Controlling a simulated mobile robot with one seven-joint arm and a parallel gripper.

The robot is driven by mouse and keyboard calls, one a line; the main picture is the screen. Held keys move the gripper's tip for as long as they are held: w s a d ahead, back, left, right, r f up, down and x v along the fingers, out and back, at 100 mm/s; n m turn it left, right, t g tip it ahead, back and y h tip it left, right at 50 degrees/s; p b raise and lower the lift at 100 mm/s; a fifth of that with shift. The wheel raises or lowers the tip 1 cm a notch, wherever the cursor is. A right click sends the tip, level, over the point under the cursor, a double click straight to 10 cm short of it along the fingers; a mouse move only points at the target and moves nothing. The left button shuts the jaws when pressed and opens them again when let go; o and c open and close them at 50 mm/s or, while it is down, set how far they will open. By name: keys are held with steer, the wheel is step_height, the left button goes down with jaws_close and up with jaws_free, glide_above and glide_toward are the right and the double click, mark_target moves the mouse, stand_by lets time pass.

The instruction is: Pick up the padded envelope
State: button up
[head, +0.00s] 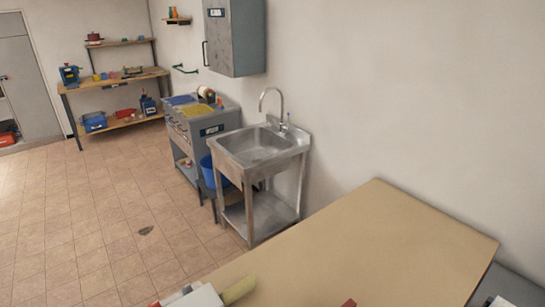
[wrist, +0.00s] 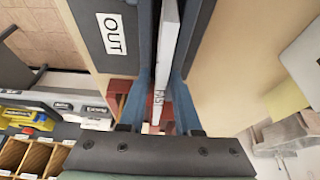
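My gripper (wrist: 162,75) shows in the wrist view, with its dark palm at the bottom and two blue fingers reaching up the picture. A thin white slab (wrist: 168,40) is seen edge-on between the fingers, with dark lettering near its lower end. I cannot tell whether the fingers press on it or stand just apart from it. I cannot say for sure that this slab is the padded envelope. My gripper is not visible there.
A tan tabletop (head: 370,245) fills the lower right of the head view. A dark panel labelled OUT (wrist: 113,32) stands beside the fingers. Wooden pigeonholes (wrist: 35,155) are at lower left. A steel sink (head: 258,148) stands beyond the table; tiled floor (head: 100,225) is clear at left.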

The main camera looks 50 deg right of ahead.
jaws_close()
